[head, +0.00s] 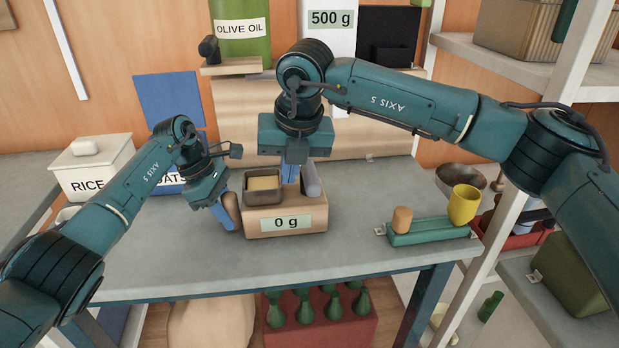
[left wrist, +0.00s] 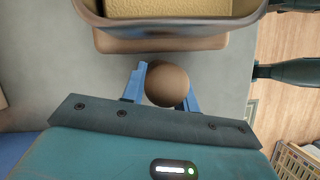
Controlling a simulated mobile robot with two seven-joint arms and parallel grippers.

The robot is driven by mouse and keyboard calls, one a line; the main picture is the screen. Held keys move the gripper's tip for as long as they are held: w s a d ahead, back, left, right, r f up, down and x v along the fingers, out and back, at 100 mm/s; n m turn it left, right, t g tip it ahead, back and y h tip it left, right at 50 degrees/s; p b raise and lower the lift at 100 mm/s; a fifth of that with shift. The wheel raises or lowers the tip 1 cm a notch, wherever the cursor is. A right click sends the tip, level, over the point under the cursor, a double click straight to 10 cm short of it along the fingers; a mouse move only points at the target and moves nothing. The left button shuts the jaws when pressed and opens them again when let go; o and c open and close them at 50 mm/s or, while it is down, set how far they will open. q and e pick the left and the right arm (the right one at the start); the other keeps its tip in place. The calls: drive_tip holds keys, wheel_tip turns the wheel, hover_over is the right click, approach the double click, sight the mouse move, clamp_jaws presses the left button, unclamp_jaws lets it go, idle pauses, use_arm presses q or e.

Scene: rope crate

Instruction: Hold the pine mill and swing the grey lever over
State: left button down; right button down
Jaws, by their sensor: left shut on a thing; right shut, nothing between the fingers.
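The pine mill (head: 268,223) is a pale wooden box with a "0 g" label, standing on the grey counter. A brown-rimmed hopper (head: 250,189) with yellow stuff sits on its top. A brown rounded grip (head: 232,207) stands at its left side. My left gripper (head: 228,210) is shut on this grip; the left wrist view shows the grip's round end (left wrist: 167,84) between the blue fingers. The grey lever (head: 311,178) leans at the top right of the mill. My right gripper (head: 290,176) is shut and empty, just left of the lever; whether they touch is unclear.
A green tray (head: 430,233) with a wooden peg and a yellow cup (head: 463,204) stands to the right. A RICE box (head: 92,168) stands at the left, an olive oil container (head: 240,40) behind. The counter in front of the mill is clear.

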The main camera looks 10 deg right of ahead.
drive_tip(key=shift+f, duration=1.7)
idle(0.7)
drive_tip(key=d, duration=1.6)
drive_tip(key=shift+d, duration=0.35)
idle(1.9)
drive_tip(key=shift+a, duration=0.1)
idle(0.4)
drive_tip(key=shift+r, duration=0.15)
wheel_tip(320, 180, up, 7)
drive_tip(key=a, duration=0.1)
idle(0.9)
